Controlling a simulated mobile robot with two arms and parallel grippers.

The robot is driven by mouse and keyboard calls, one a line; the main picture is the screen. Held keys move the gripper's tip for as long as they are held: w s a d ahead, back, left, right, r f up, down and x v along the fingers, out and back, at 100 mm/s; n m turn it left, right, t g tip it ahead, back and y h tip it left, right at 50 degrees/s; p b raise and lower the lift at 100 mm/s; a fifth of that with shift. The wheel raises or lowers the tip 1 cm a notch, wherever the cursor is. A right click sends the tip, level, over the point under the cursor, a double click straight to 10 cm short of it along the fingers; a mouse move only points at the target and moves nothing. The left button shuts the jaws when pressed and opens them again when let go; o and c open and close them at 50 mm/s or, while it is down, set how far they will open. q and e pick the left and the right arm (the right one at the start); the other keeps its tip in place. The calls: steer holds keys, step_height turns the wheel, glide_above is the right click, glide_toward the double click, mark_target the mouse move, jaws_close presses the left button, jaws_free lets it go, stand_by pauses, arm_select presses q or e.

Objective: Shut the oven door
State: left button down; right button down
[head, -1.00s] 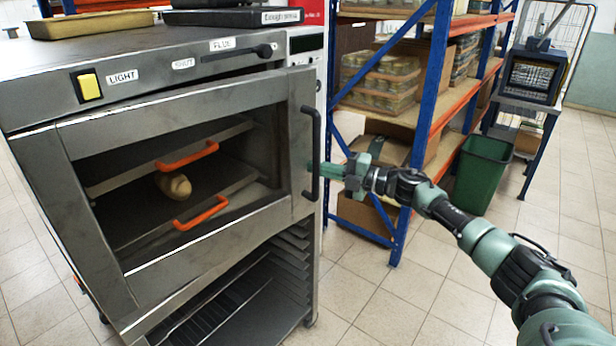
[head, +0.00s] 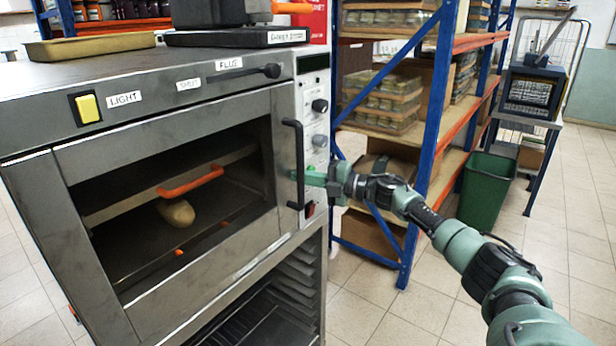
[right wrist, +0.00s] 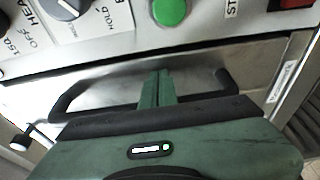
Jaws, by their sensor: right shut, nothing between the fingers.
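The oven door (head: 257,236) is a grey metal frame around a large window, with a black vertical handle (head: 295,165) at its right edge. It lies close to the oven front; I cannot tell whether it is fully shut. My right gripper (head: 308,178) is shut and empty, its green fingers just right of the handle in the head view. In the right wrist view the fingers (right wrist: 157,88) point at the metal door, between the two ends of the handle (right wrist: 72,97); contact is unclear. My left gripper is not in view.
The oven's control panel (head: 316,95) with knobs stands right of the door. Inside are racks with orange grips (head: 190,182) and a loaf-like thing (head: 177,212). A blue and orange shelf (head: 420,140) stands behind my right arm, with a green bin (head: 486,190) beyond.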

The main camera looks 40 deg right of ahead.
steer(key=shift+w+r+t, duration=0.25)
steer(key=shift+r+t, duration=0.05)
steer(key=shift+r, duration=0.55)
steer(key=f+b+v, duration=0.1)
steer(key=b+v, duration=0.2)
steer(key=v, duration=0.5)
steer(key=shift+f+g, duration=0.2)
steer(key=shift+g, duration=0.2)
steer(key=shift+s, duration=0.15)
